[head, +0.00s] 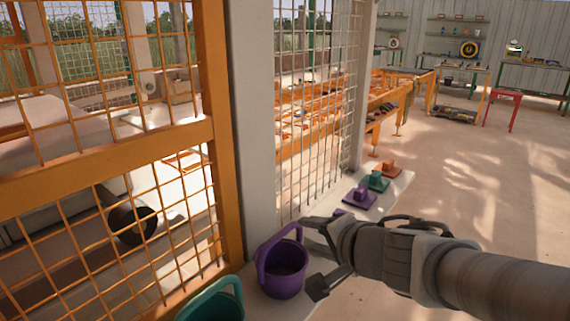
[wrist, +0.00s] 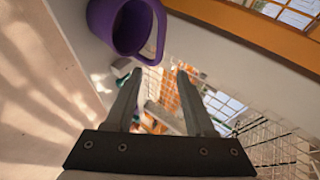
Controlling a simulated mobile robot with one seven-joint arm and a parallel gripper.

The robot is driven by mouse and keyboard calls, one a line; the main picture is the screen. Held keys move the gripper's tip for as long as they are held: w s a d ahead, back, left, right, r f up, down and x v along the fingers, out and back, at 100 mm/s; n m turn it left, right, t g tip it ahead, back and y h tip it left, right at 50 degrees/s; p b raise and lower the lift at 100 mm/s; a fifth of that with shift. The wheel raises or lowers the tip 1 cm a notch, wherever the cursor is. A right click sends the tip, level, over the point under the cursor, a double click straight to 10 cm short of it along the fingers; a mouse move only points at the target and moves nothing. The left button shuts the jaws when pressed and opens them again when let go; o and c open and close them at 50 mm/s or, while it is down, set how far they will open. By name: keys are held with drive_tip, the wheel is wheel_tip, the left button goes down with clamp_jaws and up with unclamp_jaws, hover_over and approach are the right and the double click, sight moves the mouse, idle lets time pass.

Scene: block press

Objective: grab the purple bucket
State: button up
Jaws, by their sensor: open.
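The purple bucket (head: 283,270) stands upright on the pale ledge at the foot of the mesh fence, with its handle raised. My gripper (head: 313,258) is open and empty, just right of the bucket. Its fingers point left toward the bucket. In the wrist view the bucket (wrist: 112,25) is at the top, beyond and left of my fingertips (wrist: 156,72), with its handle arching on the right side. No contact between fingers and bucket is visible.
A teal bucket (head: 213,303) stands in front, cut off by the lower edge. Purple (head: 360,198), teal (head: 376,182) and orange (head: 387,168) pieces lie farther along the ledge. An orange mesh gate (head: 110,160) and a pale post (head: 256,130) are close by.

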sight(290, 229)
drive_tip(key=p+x, duration=0.4)
drive_tip(key=x, duration=0.2)
drive_tip(key=shift+w, duration=0.15)
drive_tip(key=b+x, duration=0.1)
drive_tip(key=x, duration=0.3)
drive_tip(key=shift+w+a+f, duration=0.1)
drive_tip(key=shift+w+f, duration=0.05)
drive_tip(key=shift+f, duration=0.1)
drive_tip(key=b+x, duration=0.3)
drive_tip(key=x, duration=0.2)
drive_tip(key=shift+w+b, duration=0.1)
drive_tip(key=shift+b, duration=0.25)
